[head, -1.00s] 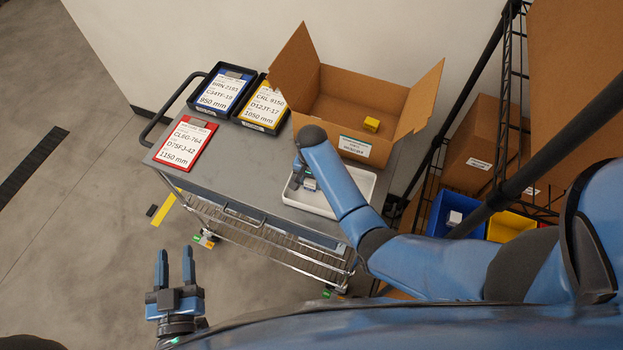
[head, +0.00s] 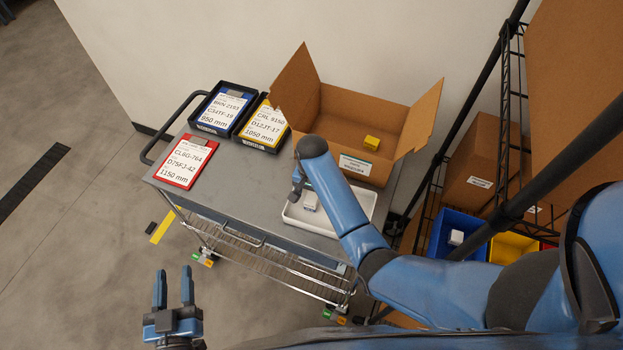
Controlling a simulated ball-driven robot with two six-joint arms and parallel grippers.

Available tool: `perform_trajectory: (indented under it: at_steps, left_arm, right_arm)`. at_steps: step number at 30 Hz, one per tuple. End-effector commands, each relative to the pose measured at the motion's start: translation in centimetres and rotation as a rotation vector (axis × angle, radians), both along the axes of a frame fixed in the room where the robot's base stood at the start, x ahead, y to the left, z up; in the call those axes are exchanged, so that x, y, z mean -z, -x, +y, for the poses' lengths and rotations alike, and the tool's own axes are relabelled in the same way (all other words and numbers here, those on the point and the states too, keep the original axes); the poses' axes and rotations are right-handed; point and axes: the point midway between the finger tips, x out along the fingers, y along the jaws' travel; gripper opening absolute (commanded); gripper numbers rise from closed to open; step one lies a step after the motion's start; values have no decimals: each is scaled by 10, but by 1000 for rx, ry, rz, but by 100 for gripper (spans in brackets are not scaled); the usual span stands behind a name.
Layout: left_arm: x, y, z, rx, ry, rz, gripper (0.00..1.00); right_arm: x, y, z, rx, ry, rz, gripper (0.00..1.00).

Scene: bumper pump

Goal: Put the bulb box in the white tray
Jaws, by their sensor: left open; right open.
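A small white and grey box (head: 310,201), which looks like the bulb box, sits in the white tray (head: 349,231) on the cart, near the tray's left end. My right gripper (head: 296,193) is just left of and above that box, open and seemingly apart from it; my own forearm hides part of the tray. My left gripper (head: 174,287) is open and empty, low at the left over the floor, away from the cart.
An open cardboard box (head: 335,115) holding a yellow box (head: 371,143) stands behind the tray. A red clipboard (head: 186,161) and two dark bins with labels (head: 222,108) are on the cart's left. A rack at right holds a blue bin (head: 441,234) with a white box.

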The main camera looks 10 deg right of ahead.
Motion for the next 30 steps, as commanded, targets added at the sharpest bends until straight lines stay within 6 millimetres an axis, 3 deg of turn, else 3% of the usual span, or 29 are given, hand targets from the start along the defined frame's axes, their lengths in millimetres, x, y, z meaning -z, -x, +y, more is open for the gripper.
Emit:
perform_trajectory:
  at_steps: [6, 13, 20, 30]
  left_arm:
    - [8, 0, 0, 0, 0, 0, 43]
    - [11, 0, 0, 0, 0, 0, 43]
    - [12, 0, 0, 0, 0, 0, 43]
    - [12, 0, 0, 0, 0, 0, 43]
  right_arm:
    - [-41, -2, 0, 0, -1, -5, 70]
    - [-74, -1, 0, 0, -1, -3, 70]
    - [-86, 0, 0, 0, 0, 0, 70]
    - [-86, 0, 0, -1, 0, -1, 70]
